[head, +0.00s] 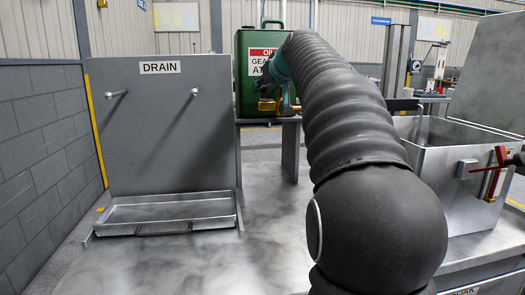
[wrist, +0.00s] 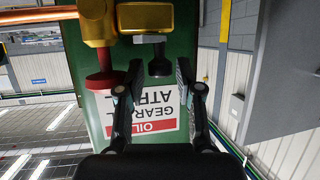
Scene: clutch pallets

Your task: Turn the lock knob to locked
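The green oil tank (head: 252,40) stands behind the bench, with a white and red label; it fills much of the wrist view (wrist: 85,65), where the label is upside down. A brass valve body (wrist: 97,20) is at the tank and also shows small in the head view (head: 267,105). A red knob (wrist: 104,78) and a black knob (wrist: 159,66) stick out from it. I cannot tell from markings which is the lock knob. My gripper (wrist: 160,77) is open, its fingertips on either side of the black knob; contact is not clear. My arm partly hides the tank in the head view.
A drain panel (head: 160,130) with two pegs and a shallow tray (head: 165,212) stands at left. A metal tank (head: 455,170) with a red handle (head: 498,168) is at right. The bench top (head: 235,255) between is clear.

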